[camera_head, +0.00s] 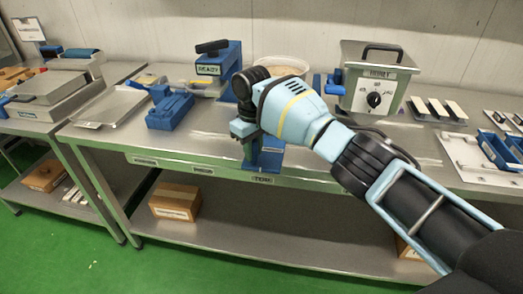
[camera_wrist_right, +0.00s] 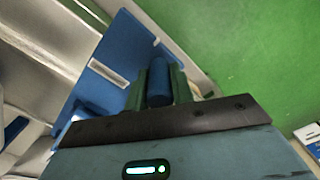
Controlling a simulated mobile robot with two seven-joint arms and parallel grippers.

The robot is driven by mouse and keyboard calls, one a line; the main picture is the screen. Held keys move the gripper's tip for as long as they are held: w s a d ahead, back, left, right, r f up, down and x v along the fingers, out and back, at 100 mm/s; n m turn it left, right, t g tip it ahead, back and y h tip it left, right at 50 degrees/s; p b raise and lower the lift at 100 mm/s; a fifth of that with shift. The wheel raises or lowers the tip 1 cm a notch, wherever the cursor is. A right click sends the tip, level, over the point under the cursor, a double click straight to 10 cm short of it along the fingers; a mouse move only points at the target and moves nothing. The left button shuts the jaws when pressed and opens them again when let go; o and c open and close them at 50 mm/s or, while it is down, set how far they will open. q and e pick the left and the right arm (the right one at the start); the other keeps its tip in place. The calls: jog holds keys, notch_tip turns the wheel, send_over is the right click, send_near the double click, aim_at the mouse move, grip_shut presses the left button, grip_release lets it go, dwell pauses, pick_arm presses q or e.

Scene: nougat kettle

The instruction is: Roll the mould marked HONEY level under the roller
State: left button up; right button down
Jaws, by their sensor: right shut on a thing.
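My right gripper (camera_head: 250,150) points down over the front edge of the middle table. In the right wrist view its two fingers (camera_wrist_right: 160,88) are shut on a blue handle (camera_wrist_right: 158,80), a short upright cylinder. A flat blue piece (camera_wrist_right: 97,82) with a pale label lies beside the handle. In the head view a blue piece (camera_head: 268,159) shows below the gripper, partly hidden by it. No HONEY marking is readable, so I cannot tell which thing is that mould. A dark blue roller (camera_head: 82,53) lies on the unit at the far left. My left gripper is not in view.
A blue stand marked READY (camera_head: 209,70) is behind my gripper. A grey box with a dial (camera_head: 374,85) stands right of it. A blue block (camera_head: 170,110) and a metal tray (camera_head: 112,106) lie left. Blue trays (camera_head: 497,150) lie at the right. A carton (camera_head: 175,201) is below.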

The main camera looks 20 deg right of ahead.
jog(key=shift+w+a, duration=0.15)
jog(key=shift+a, duration=0.1)
jog(key=c, duration=1.2)
grip_release()
jog(key=shift+r, duration=3.9)
